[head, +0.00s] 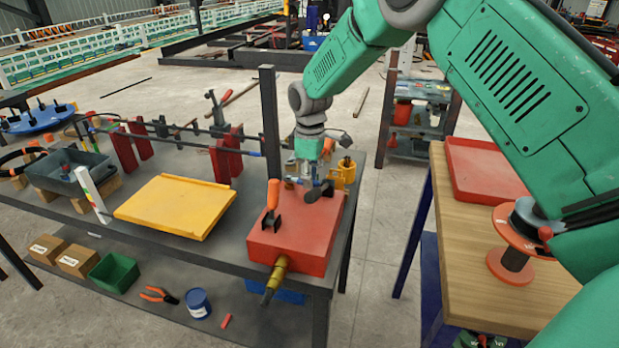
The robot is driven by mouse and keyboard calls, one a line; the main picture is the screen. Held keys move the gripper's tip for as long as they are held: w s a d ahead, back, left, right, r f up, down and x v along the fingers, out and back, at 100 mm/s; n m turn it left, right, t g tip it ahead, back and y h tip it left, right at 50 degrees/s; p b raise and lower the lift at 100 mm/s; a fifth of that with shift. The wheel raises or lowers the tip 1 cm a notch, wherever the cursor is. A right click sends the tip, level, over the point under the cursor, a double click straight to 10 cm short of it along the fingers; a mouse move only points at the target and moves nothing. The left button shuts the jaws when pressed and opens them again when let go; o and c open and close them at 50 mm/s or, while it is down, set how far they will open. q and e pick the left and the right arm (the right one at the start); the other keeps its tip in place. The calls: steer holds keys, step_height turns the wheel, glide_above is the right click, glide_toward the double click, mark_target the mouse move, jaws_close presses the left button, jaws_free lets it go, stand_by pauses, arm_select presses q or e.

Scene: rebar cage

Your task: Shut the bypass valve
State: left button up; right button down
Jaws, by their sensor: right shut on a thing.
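A red box-shaped unit (297,240) sits at the right end of the dark workbench. An orange-handled lever (272,196) stands upright on its top, on a black base. A brass fitting (278,270) sticks out of its front. My right gripper (311,186) reaches down from the upper right to the rear part of the red unit's top, just right of the orange lever and apart from it. It is shut on a small dark handle (322,193), mostly hidden by the fingers. I cannot tell how far the handle is turned. My left gripper is not in view.
A yellow tray (178,205) lies left of the red unit. A dark post (269,125) rises behind it, and a yellow fitting (344,175) stands close to my gripper. A wooden table (475,255) with a red tray (490,170) and an orange spool (515,255) is at right.

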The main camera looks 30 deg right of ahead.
steer(key=shift+s+a+r+m+p, duration=0.15)
steer(key=shift+a+r+m+p, duration=0.1)
steer(key=shift+m+p, duration=0.55)
steer(key=shift+s+a+m+p, duration=0.25)
steer(key=shift+a+m+p, duration=0.35)
steer(key=shift+m+p, duration=0.6)
steer(key=a+m+p, duration=0.1)
steer(key=m, duration=0.1)
steer(key=a+m+p, duration=0.1)
steer(key=m, duration=0.1)
steer(key=shift+s+p, duration=0.1)
steer(key=shift+p, duration=0.2)
steer(key=a+m+p, duration=0.1)
steer(key=m, duration=0.2)
steer(key=shift+a+f, duration=0.1)
steer(key=shift+a, duration=0.1)
steer(key=shift+w+a+m, duration=0.35)
steer(key=shift+a+m, duration=0.05)
steer(key=shift+m, duration=0.6)
steer(key=shift+w+a+m+p, duration=0.1)
steer(key=shift+w+a+m, duration=0.2)
steer(key=shift+m, duration=0.5)
steer(key=shift+w+a+m+p, duration=0.1)
steer(key=shift+w+a+m, duration=0.15)
steer(key=shift+m, duration=0.55)
steer(key=shift+w+a+m+p, duration=0.1)
steer(key=shift+w+a+m, duration=0.15)
steer(key=shift+m, duration=0.55)
steer(key=shift+a, duration=0.1)
